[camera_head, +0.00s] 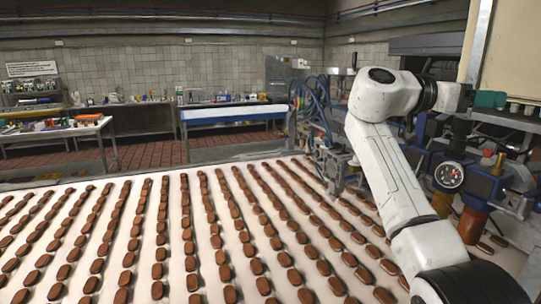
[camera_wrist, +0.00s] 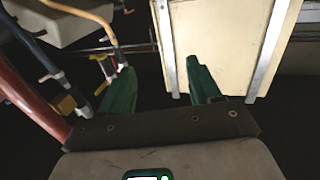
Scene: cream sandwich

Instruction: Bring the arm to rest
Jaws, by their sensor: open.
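My gripper (camera_wrist: 160,66) shows in the wrist view with its two green fingers spread apart and nothing between them. In the head view my white arm rises from the lower right, bends at a high elbow and reaches right. A green part at its far end appears to be my gripper (camera_head: 490,99), in front of a cream cabinet panel (camera_head: 515,50). The panel also shows beyond the fingers in the wrist view (camera_wrist: 218,40). Whether the fingers touch it cannot be told.
A pale conveyor (camera_head: 172,225) with rows of brown biscuits (camera_head: 187,233) fills the foreground. Machinery with a round gauge (camera_head: 449,176) and hoses stands close under the arm at right. A cluttered table (camera_head: 90,125) and a blue-edged bench (camera_head: 235,114) stand behind.

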